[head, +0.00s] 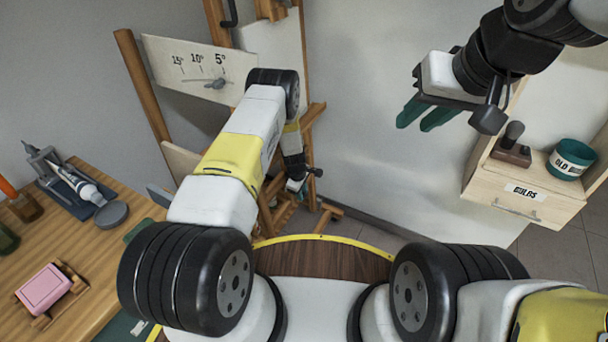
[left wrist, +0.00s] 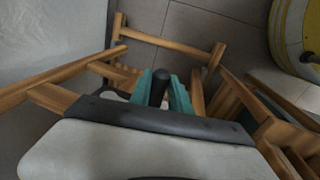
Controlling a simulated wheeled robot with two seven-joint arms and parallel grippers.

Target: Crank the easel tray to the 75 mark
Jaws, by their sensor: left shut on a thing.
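The wooden easel (head: 309,116) stands ahead, partly hidden behind my left arm. In the left wrist view, my left gripper (left wrist: 163,86) has its teal fingers shut on a black crank knob (left wrist: 160,80), low among the easel's wooden bars (left wrist: 165,37). In the head view that grip is small and mostly hidden by my own wrist. A white plate (head: 185,63) on the easel reads 15°, 10° and 5°, with a dark pointer (head: 215,83) below. I see no 75 mark; the tray is not clearly visible. My right gripper (head: 425,113) is open and empty, raised before the wall.
A wooden bench (head: 93,262) at left holds a pink block (head: 43,289), a tube (head: 90,191) and jars. At right, a labelled wooden drawer box (head: 522,204) carries a green tin (head: 571,159) and a stamp-like tool (head: 511,144). Bare wall lies between easel and box.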

